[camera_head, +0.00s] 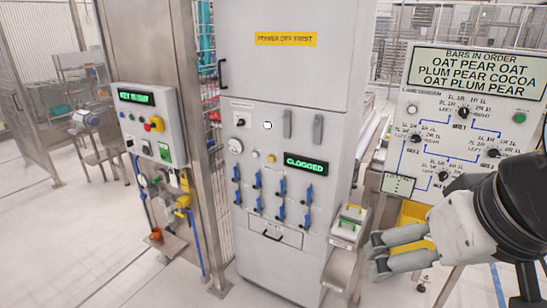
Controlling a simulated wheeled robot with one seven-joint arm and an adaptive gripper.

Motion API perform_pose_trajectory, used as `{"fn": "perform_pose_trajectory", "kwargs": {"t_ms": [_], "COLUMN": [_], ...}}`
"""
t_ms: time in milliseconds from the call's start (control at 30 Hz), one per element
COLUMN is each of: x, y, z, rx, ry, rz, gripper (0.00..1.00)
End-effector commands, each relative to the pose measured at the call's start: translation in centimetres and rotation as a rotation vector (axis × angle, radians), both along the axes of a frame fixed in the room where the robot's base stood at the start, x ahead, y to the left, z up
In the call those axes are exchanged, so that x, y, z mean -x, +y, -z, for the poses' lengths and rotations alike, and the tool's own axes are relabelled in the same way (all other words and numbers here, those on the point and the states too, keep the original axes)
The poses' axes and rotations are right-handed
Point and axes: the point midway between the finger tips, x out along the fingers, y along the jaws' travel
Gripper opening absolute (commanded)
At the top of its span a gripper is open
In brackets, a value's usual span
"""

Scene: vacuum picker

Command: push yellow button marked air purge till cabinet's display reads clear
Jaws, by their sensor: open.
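The grey cabinet (290,80) stands in the middle of the head view, with a black display (306,163) that reads CLOGGED in green. A small yellow button (271,158) is on its front panel, just left of the display. Any label by this button is too small to read. My gripper (373,255) is at the lower right, open and empty, its fingers pointing left. It is well right of and below the button in the picture and touches nothing that I can see.
Several blue-handled valves (281,188) sit below the display, above a drawer (275,235). A small shelf (341,230) with green- and yellow-handled items juts out at the cabinet's right. A steel post with a control box (150,125) stands left. A dial board (460,125) is right.

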Motion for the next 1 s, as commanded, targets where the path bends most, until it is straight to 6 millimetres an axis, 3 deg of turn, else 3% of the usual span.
{"fn": "perform_pose_trajectory", "kwargs": {"t_ms": [633, 1000], "x": [0.00, 0.00], "y": [0.00, 0.00], "z": [0.00, 0.00], "rx": [0.000, 0.000], "ry": [0.000, 0.000], "rz": [0.000, 0.000], "gripper": [1.00, 0.18]}}
